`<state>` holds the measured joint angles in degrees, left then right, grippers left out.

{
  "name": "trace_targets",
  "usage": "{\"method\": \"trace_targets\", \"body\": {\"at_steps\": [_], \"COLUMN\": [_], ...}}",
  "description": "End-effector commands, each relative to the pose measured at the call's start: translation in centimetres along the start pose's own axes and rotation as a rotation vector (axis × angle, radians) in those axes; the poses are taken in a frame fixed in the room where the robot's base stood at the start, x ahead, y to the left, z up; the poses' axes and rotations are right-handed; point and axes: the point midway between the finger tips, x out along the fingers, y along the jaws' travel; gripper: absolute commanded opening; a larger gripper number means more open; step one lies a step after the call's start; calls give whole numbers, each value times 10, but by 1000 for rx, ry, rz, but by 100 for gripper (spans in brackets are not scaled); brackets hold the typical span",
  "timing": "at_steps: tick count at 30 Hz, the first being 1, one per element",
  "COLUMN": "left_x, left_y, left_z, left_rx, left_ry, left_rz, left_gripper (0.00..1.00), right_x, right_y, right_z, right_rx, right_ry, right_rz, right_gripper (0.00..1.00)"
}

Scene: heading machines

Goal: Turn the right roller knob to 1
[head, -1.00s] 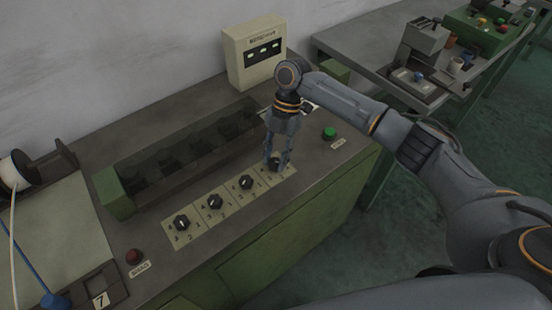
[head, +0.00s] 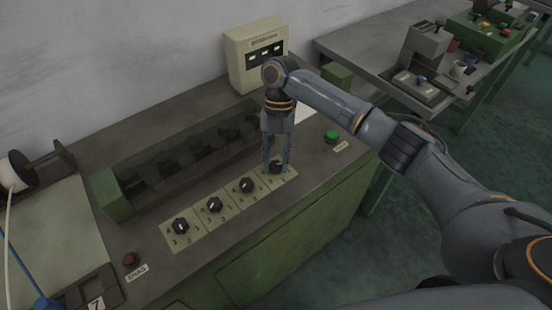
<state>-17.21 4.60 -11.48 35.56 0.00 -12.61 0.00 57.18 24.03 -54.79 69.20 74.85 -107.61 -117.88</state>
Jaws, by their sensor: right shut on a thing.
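The right roller knob (head: 276,167) is the black knob at the right end of a row of similar knobs on pale number plates. My right gripper (head: 277,164) points down from above and is shut on this knob, a finger on either side. Its pointer and most of its plate's numbers are hidden by the fingers, so I cannot read its setting. The other knobs (head: 247,185), (head: 214,205) and (head: 181,226) stand free to the left, with numbers around them. My left gripper is not in view.
A dark covered roller housing (head: 190,155) with green ends lies behind the knobs. A cream box (head: 256,55) with dark display windows stands at the back. A green button (head: 331,136) is at the right, a red one (head: 131,260) at the front left. A second bench is further right.

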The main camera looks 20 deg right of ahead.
Motion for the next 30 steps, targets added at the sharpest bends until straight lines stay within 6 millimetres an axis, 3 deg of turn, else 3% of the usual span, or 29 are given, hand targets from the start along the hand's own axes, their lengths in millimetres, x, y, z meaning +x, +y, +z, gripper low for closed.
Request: {"method": "trace_targets", "body": {"at_steps": [5, 6, 9, 20, 23, 30], "left_x": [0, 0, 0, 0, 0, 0], "left_y": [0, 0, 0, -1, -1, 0], "left_z": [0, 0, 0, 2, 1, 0], "left_rx": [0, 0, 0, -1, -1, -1], "left_ry": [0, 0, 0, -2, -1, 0], "left_rz": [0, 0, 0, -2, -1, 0], "left_gripper": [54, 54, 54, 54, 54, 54], "right_x": [-1, -1, -1, -4, -16, -66], "right_y": [0, 0, 0, 0, 0, 1], "right_z": [0, 0, 0, 0, 0, 0], "right_rx": [-2, -2, -1, 0, 1, 0], "right_ry": [-1, -1, -1, -1, -3, -4], "right_rz": [1, 1, 1, 1, 2, 3], "right_gripper": [0, 35, 54, 54, 54, 54]}}
